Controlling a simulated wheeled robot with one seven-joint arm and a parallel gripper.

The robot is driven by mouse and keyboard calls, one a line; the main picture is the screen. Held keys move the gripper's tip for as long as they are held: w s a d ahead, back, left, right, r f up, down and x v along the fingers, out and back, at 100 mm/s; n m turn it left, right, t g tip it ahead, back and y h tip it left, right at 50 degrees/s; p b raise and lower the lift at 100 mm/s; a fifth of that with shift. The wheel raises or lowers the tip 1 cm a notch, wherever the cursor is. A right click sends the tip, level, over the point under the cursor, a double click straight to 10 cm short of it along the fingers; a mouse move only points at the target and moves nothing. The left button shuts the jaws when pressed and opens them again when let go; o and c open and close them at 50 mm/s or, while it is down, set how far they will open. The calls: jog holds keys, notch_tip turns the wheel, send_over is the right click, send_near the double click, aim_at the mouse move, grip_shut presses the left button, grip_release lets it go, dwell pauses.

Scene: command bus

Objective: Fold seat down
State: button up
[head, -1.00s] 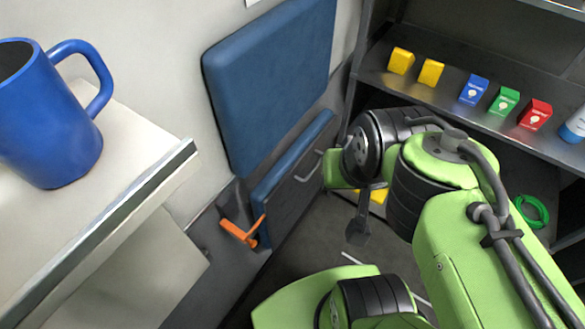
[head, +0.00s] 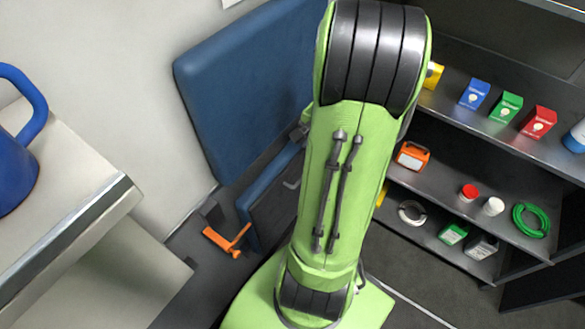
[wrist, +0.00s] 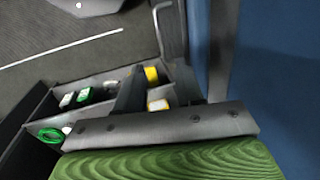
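The folding seat is on the wall at left centre in the head view. Its blue backrest (head: 235,95) is above, and its seat part (head: 272,205) stands folded up with the dark underside facing out. A thin metal handle (head: 292,183) is on that underside, partly behind my arm. An orange lever (head: 226,242) is at the seat's lower left. A blue padded surface (wrist: 285,70) is close on the right, and a metal handle (wrist: 165,25) shows at the top.
A shelf unit (head: 480,205) with small boxes, an orange case (head: 412,156) and a green cable coil (head: 531,220) stands at right. A white counter (head: 75,185) with a blue mug (head: 18,150) is at left. Floor is open at lower right.

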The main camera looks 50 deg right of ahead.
jog(key=w+f+b, duration=0.1)
jog(key=f, duration=0.4)
jog(key=f+b, duration=0.1)
jog(key=f, duration=0.3)
jog(key=w+f+b, duration=0.1)
jog(key=f+b, duration=0.1)
jog(key=f, duration=0.3)
jog(key=shift+w+a+f, duration=0.1)
jog(key=shift+w+f, duration=0.2)
grip_shut()
dwell(0.5)
